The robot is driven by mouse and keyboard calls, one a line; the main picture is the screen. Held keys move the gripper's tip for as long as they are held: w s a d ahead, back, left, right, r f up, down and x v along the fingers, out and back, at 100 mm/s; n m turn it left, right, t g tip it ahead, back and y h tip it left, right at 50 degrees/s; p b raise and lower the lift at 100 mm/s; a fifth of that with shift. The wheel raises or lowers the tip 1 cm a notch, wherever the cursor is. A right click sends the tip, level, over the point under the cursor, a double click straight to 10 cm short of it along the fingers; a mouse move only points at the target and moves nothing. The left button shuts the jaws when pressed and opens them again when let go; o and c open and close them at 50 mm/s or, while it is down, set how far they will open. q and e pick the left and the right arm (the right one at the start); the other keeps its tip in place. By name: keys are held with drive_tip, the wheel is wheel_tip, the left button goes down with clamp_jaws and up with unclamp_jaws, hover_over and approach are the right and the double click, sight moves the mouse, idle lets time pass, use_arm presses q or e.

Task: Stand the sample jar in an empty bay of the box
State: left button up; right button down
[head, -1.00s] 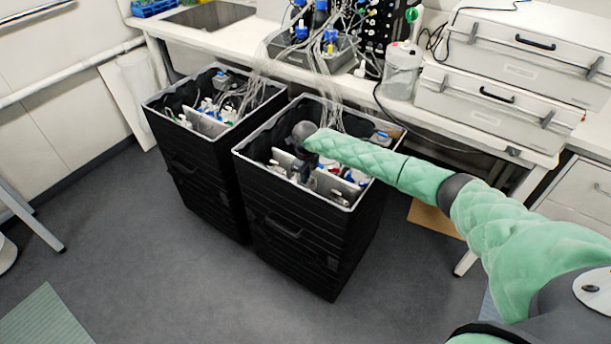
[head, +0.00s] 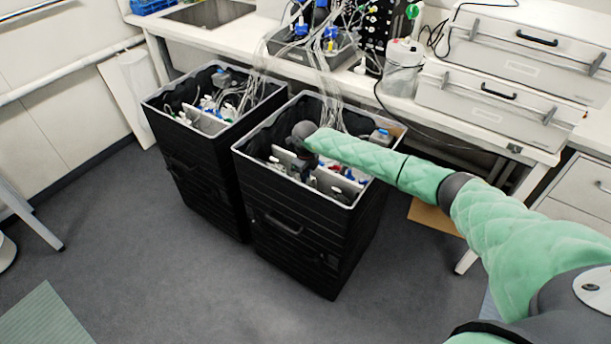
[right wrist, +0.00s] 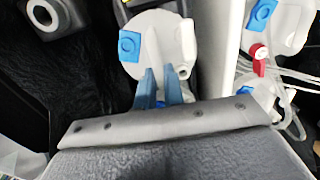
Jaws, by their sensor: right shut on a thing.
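My right gripper (head: 303,174) reaches down into the right-hand black box (head: 290,228) in the head view, inside its pale rim. In the right wrist view its two blue-grey fingers (right wrist: 161,84) are close together and shut on the sample jar (right wrist: 160,38), which has a white top with a blue square cap. The jar is low inside the box, beside a pale divider (right wrist: 228,62). Its base is hidden, so I cannot tell whether it touches the floor of a bay. My left gripper is not in view.
Other white-topped vessels with blue caps (right wrist: 276,22) stand past the divider, with a red clip and clear tubes. A second black box (head: 205,165) stands to the left. A bench (head: 440,112) with white cases is behind. The floor in front is clear.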

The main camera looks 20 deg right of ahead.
drive_tip(key=shift+f+b, duration=1.1)
drive_tip(key=shift+f, duration=0.3)
drive_tip(key=shift+s+f, duration=0.2)
drive_tip(key=shift+f, duration=0.1)
drive_tip(key=c, duration=1.4)
unclamp_jaws()
drive_tip(key=shift+w+f, duration=0.1)
drive_tip(key=shift+f, duration=0.05)
drive_tip(key=shift+c, duration=0.2)
drive_tip(key=shift+w+r, duration=0.1)
drive_tip(key=shift+r, duration=0.8)
drive_tip(key=shift+r+p, duration=1.75)
drive_tip(key=shift+r, duration=2.1)
